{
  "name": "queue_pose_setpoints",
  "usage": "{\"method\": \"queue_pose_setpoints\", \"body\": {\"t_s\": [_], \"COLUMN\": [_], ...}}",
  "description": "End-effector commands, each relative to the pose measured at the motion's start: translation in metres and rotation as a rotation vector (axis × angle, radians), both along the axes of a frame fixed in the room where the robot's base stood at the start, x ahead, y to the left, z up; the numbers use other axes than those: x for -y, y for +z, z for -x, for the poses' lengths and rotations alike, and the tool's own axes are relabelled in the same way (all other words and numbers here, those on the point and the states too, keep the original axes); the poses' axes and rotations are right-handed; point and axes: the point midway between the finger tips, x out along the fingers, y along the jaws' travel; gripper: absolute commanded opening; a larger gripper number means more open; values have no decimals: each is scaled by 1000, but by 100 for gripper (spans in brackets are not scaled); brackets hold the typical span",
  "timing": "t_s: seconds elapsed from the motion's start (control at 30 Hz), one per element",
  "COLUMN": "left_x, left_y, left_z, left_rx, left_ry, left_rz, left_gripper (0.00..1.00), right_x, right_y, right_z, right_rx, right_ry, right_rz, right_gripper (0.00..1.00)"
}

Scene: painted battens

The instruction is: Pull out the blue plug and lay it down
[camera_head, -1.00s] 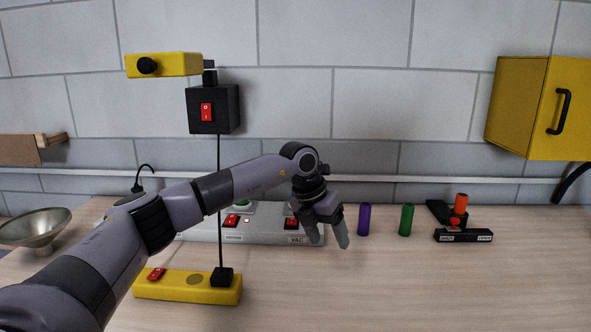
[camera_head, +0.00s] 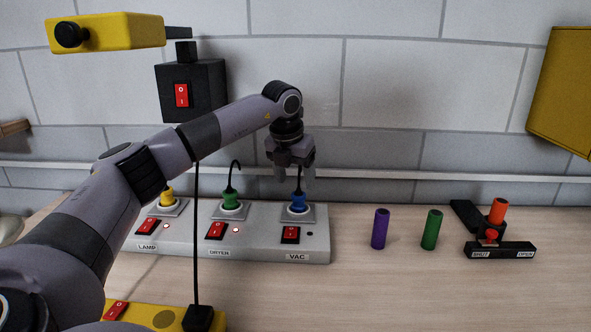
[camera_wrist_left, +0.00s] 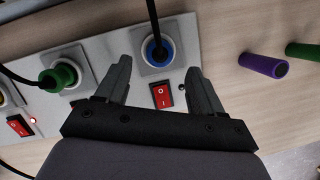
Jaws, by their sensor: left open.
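The blue plug (camera_head: 298,203) sits upright in the right socket of a grey power strip (camera_head: 268,247), above the label VAC. A black cord rises from its top. My left gripper (camera_head: 296,180) is open and points down just above the plug, near the cord. In the left wrist view the blue plug (camera_wrist_left: 157,50) and its cord lie beyond and between the two spread fingertips of my left gripper (camera_wrist_left: 157,72), apart from them. The red switch (camera_head: 290,234) below the plug has an unlit lamp beside it. My right gripper is not in view.
A green plug (camera_head: 230,199) and a yellow plug (camera_head: 167,196) sit in the other sockets, with lit lamps. Purple (camera_head: 380,229) and green (camera_head: 431,230) cylinders stand to the right, then a red-handled valve (camera_head: 497,212). Bare table lies in front of the cylinders.

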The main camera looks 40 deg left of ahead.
Motion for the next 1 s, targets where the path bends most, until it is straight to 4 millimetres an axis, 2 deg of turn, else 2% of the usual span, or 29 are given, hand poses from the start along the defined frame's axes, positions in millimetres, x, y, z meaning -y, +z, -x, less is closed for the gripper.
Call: {"method": "queue_pose_setpoints", "body": {"t_s": [0.17,0.5,0.67,0.9,0.97,1.0], "left_x": [-2,-6,-7,-7,-7,-7], "left_y": [-14,-59,-66,-67,-67,-67], "left_z": [-4,-17,-19,-19,-19,-19], "left_rx": [-3,-2,0,0,0,0], "left_ry": [2,2,1,1,0,0], "left_rz": [-2,-1,-1,-1,-1,-1], "left_gripper": [67,67,67,67,51,38], "right_x": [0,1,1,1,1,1], "right_y": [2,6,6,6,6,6], "right_z": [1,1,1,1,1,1], "right_rx": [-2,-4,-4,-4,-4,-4], "right_ry": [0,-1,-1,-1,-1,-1], "right_rz": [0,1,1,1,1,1], "right_gripper": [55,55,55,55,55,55]}}
